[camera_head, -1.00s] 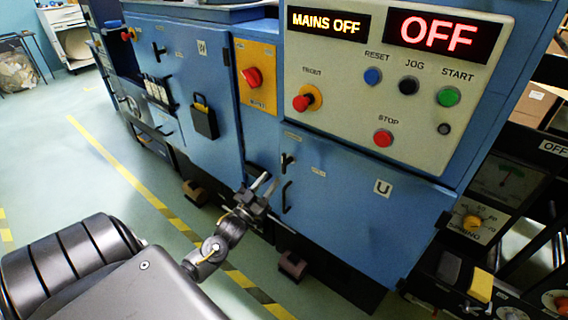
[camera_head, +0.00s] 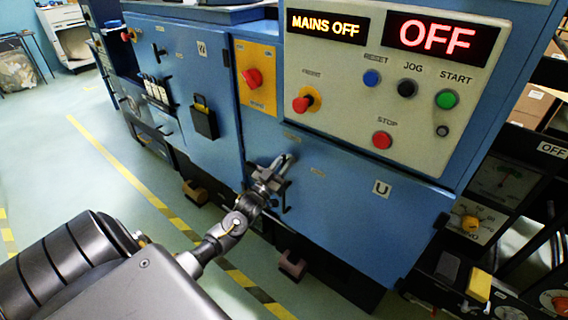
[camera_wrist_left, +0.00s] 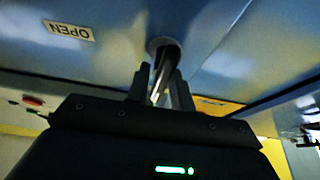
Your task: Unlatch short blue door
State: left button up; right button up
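The short blue door (camera_head: 345,215) marked U is closed, below the control panel. My left gripper (camera_head: 283,164) is at the door's upper left, where it hides the latch in the head view. In the left wrist view the dark latch handle (camera_wrist_left: 168,56) stands out from a round base on the blue face. The two fingers of my left gripper (camera_wrist_left: 161,88) are apart, one on each side of the handle. I cannot tell whether they touch it. My right gripper is not in view.
The control panel (camera_head: 400,95) reads MAINS OFF and OFF; its red STOP button (camera_head: 382,140) is above the door. A red rotary switch (camera_head: 252,78) on a yellow plate is up left. The taller blue door (camera_head: 180,75) marked W is left. An OPEN label (camera_wrist_left: 68,30) is near the latch.

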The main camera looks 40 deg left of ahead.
pick_arm(q)
grip_shut()
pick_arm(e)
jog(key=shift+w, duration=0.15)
pick_arm(q)
jog(key=shift+m, duration=0.4)
